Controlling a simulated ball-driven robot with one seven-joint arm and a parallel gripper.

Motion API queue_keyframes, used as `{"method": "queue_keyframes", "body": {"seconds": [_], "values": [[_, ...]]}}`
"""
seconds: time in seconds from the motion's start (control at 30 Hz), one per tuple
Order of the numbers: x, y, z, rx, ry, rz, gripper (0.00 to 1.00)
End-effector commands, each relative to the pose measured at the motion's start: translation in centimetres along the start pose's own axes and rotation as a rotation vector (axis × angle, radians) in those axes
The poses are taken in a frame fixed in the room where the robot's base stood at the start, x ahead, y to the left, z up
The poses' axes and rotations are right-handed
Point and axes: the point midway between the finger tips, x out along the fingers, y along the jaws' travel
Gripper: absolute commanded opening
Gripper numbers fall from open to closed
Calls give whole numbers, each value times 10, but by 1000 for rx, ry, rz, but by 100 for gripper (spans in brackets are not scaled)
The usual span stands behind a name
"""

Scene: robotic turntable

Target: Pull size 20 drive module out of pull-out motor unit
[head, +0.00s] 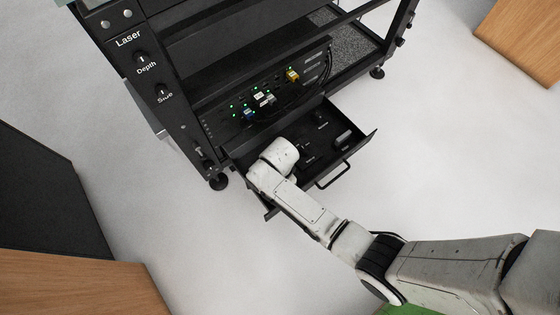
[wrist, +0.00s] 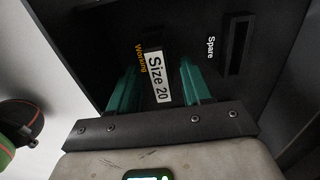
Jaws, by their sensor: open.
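The pull-out motor unit (head: 362,143) is a black drawer pulled out at the bottom of the black rack, with a bar handle (head: 333,177) on its front. In the wrist view, the size 20 drive module (wrist: 157,80) shows a white "Size 20" label, beside the orange word "Working". My gripper (wrist: 158,66) is open over it, with one teal finger on each side of the label. I cannot tell whether the fingers touch the module. In the head view, my white arm reaches over the drawer's left part and hides the gripper and the module.
A slot marked "Spare" (wrist: 236,45) lies right of the module in the wrist view. Dark items (head: 343,137) sit in the drawer's right part. Above the drawer is a panel with green lights and cables (head: 262,98). Light floor (head: 430,150) is free to the right.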

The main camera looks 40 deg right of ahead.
Motion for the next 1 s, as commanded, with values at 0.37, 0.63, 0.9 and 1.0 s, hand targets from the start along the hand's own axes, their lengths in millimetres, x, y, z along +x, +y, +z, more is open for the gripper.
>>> {"method": "queue_keyframes", "body": {"seconds": [0.37, 0.63, 0.9, 1.0], "values": [[2, 0, 0, 0, 0, 0, 45], [2, 0, 0, 0, 0, 0, 19], [2, 0, 0, 0, 0, 0, 0], [2, 0, 0, 0, 0, 0, 0]]}}
